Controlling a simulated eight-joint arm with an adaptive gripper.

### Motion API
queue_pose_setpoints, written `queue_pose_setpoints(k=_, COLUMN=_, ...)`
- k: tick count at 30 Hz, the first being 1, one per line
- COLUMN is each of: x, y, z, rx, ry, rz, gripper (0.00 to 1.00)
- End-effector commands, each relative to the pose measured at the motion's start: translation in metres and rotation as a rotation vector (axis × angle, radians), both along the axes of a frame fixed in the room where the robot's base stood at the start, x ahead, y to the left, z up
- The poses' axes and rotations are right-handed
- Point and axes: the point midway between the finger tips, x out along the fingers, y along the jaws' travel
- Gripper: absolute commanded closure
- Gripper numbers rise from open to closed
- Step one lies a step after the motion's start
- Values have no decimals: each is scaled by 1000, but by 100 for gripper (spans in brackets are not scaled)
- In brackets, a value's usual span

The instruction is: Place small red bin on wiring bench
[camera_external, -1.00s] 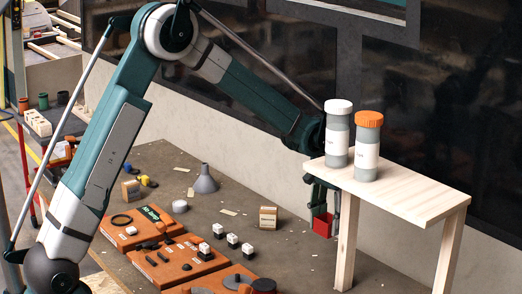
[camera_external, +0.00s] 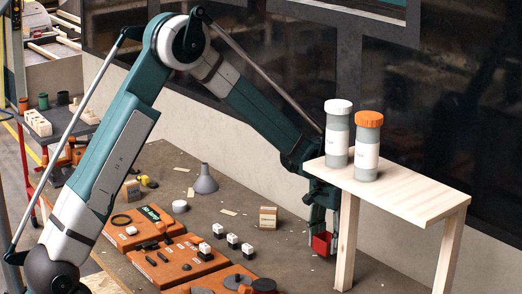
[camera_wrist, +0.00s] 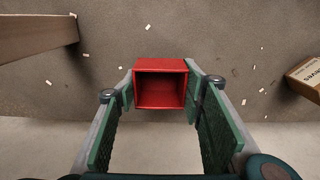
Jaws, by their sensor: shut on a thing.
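The small red bin (camera_external: 321,243) is held low over the grey-brown bench top (camera_external: 250,255), beside the front leg of a pale wooden stand. My gripper (camera_external: 322,232) is shut on it, pointing down. In the wrist view the open-topped, empty red bin (camera_wrist: 160,83) sits between the two green finger pads of my gripper (camera_wrist: 160,90). The bin looks upright. I cannot tell whether its bottom touches the bench top, which also shows in the wrist view (camera_wrist: 140,25).
The wooden stand (camera_external: 420,200) carries a white-capped bottle (camera_external: 337,140) and an orange-capped bottle (camera_external: 367,150) close to my wrist. A cardboard box (camera_external: 268,217), grey funnel (camera_external: 205,180) and orange boards (camera_external: 180,262) lie left. The bench around the bin has small scraps.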

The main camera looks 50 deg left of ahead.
Motion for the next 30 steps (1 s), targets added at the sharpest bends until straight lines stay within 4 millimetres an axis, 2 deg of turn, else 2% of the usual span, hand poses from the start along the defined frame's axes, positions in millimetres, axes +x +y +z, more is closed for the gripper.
queue_pose_setpoints(k=9, x=0, y=0, z=-31, rx=0, ry=0, rz=0, gripper=69)
queue_pose_setpoints(k=24, x=0, y=0, z=-37, rx=0, ry=0, rz=0, gripper=69)
queue_pose_setpoints(k=25, x=0, y=0, z=-37, rx=0, ry=0, rz=0, gripper=59)
queue_pose_setpoints(k=28, x=0, y=0, z=-37, rx=0, ry=0, rz=0, gripper=46)
queue_pose_setpoints(k=30, x=0, y=0, z=-37, rx=0, ry=0, rz=0, gripper=46)
